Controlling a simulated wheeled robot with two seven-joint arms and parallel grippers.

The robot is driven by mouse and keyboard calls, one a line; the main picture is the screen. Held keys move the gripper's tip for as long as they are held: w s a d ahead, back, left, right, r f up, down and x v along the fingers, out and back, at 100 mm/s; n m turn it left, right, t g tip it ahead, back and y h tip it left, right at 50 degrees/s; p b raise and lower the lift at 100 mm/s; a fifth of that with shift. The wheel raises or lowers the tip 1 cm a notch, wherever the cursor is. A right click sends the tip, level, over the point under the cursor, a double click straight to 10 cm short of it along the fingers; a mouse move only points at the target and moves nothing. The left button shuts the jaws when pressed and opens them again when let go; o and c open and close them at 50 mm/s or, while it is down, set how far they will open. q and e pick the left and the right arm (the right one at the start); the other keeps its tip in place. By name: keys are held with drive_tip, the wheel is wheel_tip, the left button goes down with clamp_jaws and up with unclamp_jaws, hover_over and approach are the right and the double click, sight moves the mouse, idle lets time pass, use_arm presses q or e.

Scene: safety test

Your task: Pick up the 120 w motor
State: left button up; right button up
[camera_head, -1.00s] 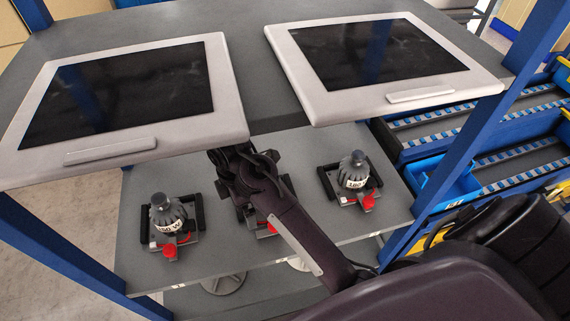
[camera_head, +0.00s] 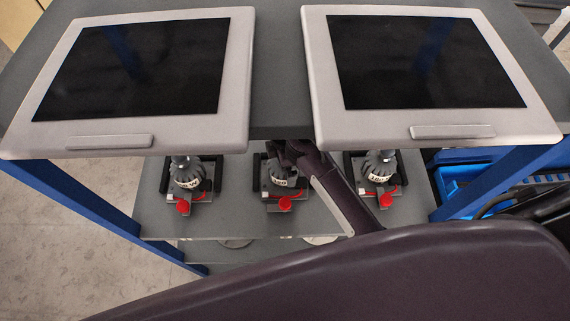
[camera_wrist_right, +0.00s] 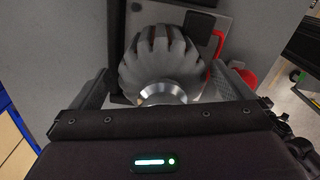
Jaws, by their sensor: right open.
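Three grey finned motors stand on dark fixtures on the lower shelf: a left motor (camera_head: 187,170), a middle motor (camera_head: 279,178) and a right motor (camera_head: 380,164). Each has a white label, too small to read surely. My right gripper (camera_head: 284,150) is at the middle motor, partly hidden by my arm and the upper panels. In the right wrist view a finned motor (camera_wrist_right: 162,62) with a shiny metal end sits between the open fingers (camera_wrist_right: 165,78), one on each side. I cannot tell whether they touch it. My left gripper is not in view.
Two dark-screened panels, left (camera_head: 140,70) and right (camera_head: 415,62), overhang the lower shelf (camera_head: 235,205). Blue frame posts (camera_head: 85,205) stand at both sides. Red knobs (camera_head: 285,204) stick out in front of the fixtures. A blue bin (camera_head: 455,185) is at right.

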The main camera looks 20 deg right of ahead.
drive_tip(key=shift+a+f, duration=0.1)
drive_tip(key=shift+s+a, duration=0.1)
drive_tip(key=c, duration=1.8)
drive_tip(key=shift+r, duration=0.2)
drive_tip(key=shift+c, duration=0.7)
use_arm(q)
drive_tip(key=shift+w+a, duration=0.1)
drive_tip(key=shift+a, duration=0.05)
use_arm(e)
drive_tip(key=shift+w, duration=0.2)
